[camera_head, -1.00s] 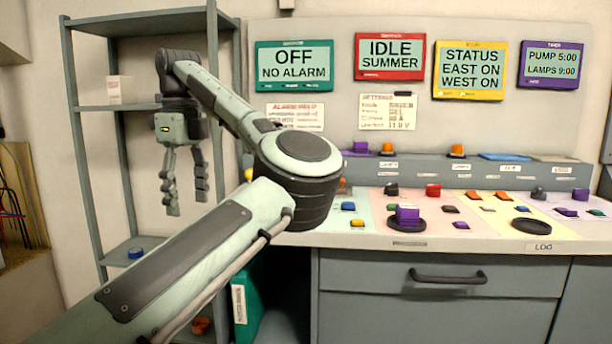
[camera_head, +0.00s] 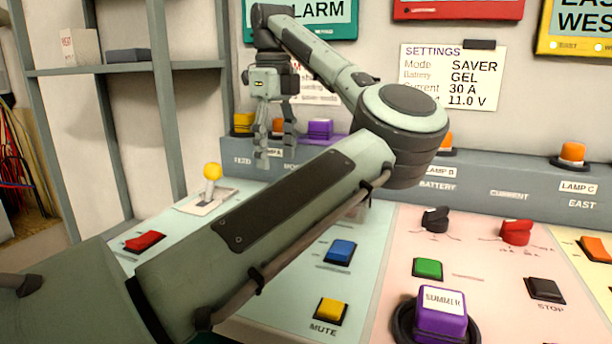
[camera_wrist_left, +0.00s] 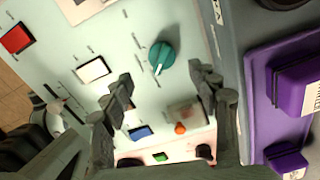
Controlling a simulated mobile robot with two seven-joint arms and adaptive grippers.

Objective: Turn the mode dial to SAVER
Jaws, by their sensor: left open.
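A teal dial (camera_wrist_left: 162,57) with a pale pointer mark stands on the pale green panel (camera_wrist_left: 205,35) in the left wrist view. It appears to be the mode dial; its setting labels are too small to read. In the head view my arm hides it. My left gripper (camera_head: 276,150) is open and empty, pointing down near the back of the panel. In the left wrist view its two fingers (camera_wrist_left: 160,82) are spread, with the dial beyond and between their tips, apart from them. A settings card (camera_head: 452,76) on the wall reads Mode SAVER. My right gripper is not in view.
A yellow-knobbed lever (camera_head: 211,172), a red button (camera_head: 144,241), a blue button (camera_head: 340,251) and a yellow button (camera_head: 330,310) are around my arm. Black (camera_head: 435,219) and red (camera_head: 516,232) knobs stand on the pink panel. A purple block (camera_head: 320,129) sits on the ledge behind.

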